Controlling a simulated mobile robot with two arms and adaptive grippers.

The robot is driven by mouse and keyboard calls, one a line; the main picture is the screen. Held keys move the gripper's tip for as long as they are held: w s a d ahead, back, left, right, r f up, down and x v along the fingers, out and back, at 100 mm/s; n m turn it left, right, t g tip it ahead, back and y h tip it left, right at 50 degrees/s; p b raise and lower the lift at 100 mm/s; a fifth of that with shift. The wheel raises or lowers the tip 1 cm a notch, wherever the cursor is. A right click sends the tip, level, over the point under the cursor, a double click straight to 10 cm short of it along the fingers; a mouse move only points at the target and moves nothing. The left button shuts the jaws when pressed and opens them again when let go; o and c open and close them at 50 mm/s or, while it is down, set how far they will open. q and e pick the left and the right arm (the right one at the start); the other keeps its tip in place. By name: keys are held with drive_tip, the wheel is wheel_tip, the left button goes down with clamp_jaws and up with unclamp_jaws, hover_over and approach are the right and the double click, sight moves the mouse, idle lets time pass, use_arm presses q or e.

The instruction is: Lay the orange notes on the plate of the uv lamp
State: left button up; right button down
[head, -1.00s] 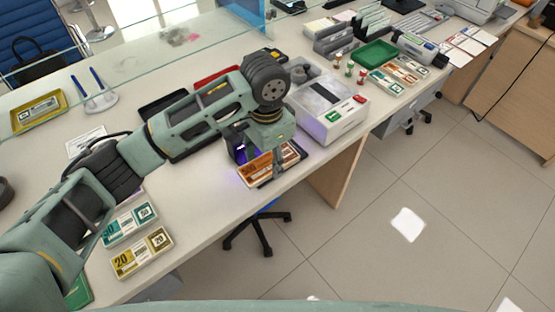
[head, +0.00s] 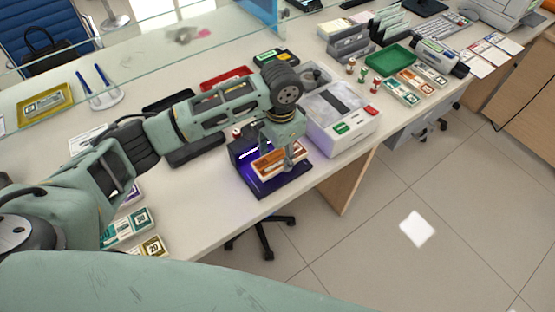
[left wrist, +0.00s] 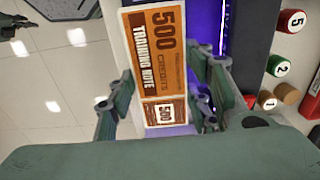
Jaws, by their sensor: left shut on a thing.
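The orange notes (head: 268,165) are a flat bundle printed "500 credits training note" and also show in the left wrist view (left wrist: 157,55). My left gripper (head: 287,160) is shut on the bundle, with one finger at each long side in the left wrist view (left wrist: 161,88). The uv lamp (head: 239,150) is dark with a violet glow. Its dark plate (head: 262,190) shows in front of and below the notes. The notes are over the plate; whether they touch it I cannot tell. My right gripper is not in view.
A white counting machine (head: 340,115) stands close to the right of the lamp. Teal notes (head: 130,224) and yellow notes (head: 152,247) lie at the front left. Numbered rolls (left wrist: 280,65) show beside the lamp. The desk's front edge is close to the plate.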

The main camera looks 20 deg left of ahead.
sight(277, 163)
use_arm(q)
drive_tip(key=shift+w+a+f, duration=0.1)
drive_tip(key=shift+a+f, duration=0.35)
drive_tip(key=shift+a, duration=0.05)
drive_tip(key=shift+f+p, duration=0.3)
drive_tip(key=shift+f, duration=1.55)
drive_tip(key=shift+f, duration=0.15)
drive_tip(key=o, duration=0.9)
wheel_tip(277, 163, up, 12)
drive_tip(key=shift+r+b, duration=0.15)
drive_tip(key=shift+b, duration=0.25)
